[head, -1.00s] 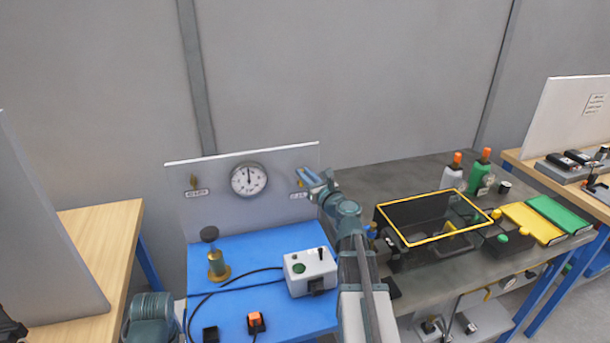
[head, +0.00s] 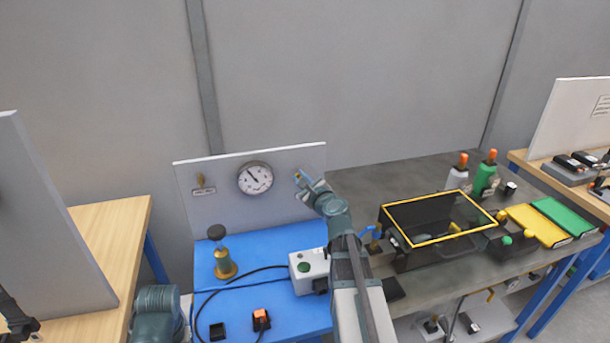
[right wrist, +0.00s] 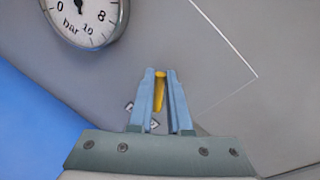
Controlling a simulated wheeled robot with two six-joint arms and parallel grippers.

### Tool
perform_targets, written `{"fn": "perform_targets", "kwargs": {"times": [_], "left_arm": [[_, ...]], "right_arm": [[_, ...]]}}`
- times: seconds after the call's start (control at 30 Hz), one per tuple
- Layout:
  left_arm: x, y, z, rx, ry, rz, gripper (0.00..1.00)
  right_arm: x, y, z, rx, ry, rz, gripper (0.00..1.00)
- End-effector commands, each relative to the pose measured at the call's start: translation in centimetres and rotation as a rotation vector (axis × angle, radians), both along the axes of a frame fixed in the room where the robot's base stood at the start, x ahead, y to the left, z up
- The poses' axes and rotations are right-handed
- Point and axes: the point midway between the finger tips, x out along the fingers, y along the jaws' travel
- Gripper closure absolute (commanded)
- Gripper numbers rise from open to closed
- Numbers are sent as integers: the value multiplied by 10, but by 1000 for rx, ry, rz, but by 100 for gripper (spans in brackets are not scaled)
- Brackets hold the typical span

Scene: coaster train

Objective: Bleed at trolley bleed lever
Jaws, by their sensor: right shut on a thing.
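The trolley's grey upright panel (head: 225,205) carries a round pressure gauge (head: 255,178) and a small lever on each side of it. The gauge needle points up and to the left. My right gripper (head: 303,180) is at the panel's right side. In the right wrist view my gripper (right wrist: 160,100) is shut on the yellow bleed lever (right wrist: 160,88), which stands nearly upright, slightly tilted, between the fingers. A label behind the fingers is mostly hidden. The other lever (head: 201,181) is at the panel's left, above a small label.
The blue trolley top (head: 270,245) holds a brass-based cylinder (head: 222,258), a white control box (head: 310,268), cables and an orange switch (head: 261,318). To the right, a grey bench holds a yellow-rimmed dark bin (head: 437,220) and bottles. A wooden bench (head: 115,225) is at left.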

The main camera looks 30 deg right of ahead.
Motion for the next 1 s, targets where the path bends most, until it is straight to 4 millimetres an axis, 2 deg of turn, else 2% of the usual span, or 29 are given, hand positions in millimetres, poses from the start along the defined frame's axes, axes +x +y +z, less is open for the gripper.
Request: {"fn": "perform_targets", "kwargs": {"times": [0.6,1.0], "left_arm": [[0,0,-10,0,0,0,100],[0,0,-18,0,0,0,100]], "right_arm": [[4,23,-26,-547,133,2,100],[5,27,-36,-765,186,0,100]]}}
